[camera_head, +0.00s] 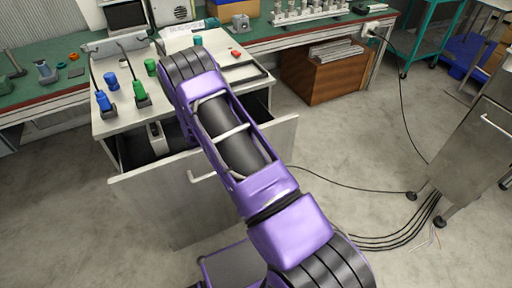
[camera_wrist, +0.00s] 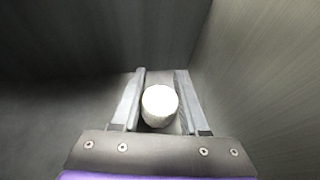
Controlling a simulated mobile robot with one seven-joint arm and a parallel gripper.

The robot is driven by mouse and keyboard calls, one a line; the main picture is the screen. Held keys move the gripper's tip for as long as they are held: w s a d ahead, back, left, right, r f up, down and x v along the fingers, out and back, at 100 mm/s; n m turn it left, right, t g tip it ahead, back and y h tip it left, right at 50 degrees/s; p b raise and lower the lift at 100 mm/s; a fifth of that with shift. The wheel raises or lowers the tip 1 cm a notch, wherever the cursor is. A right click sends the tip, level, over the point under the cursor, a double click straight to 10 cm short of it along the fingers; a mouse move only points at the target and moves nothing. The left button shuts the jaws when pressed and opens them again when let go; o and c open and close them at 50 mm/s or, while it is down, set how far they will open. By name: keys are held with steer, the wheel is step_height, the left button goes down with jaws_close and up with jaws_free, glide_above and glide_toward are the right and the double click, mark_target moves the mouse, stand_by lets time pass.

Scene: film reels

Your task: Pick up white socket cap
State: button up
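The white socket cap (camera_wrist: 160,105) is a round, pale piece between the two fingers of my gripper (camera_wrist: 160,100) in the wrist view. The fingers stand on its left and right sides, parted by about its width. Any gap at its sides is very narrow, so I cannot tell whether they touch it. In the head view, my arm reaches into the open drawer (camera_head: 180,200).
Grey drawer walls rise close on the right (camera_wrist: 250,80) in the wrist view; the left is dark. On the cabinet top (camera_head: 125,125) stand blue (camera_head: 103,101) and green (camera_head: 140,92) handled tools. A wooden box (camera_head: 325,80) is to the right.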

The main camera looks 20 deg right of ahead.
jaws_close()
steer(key=shift+r, duration=0.15)
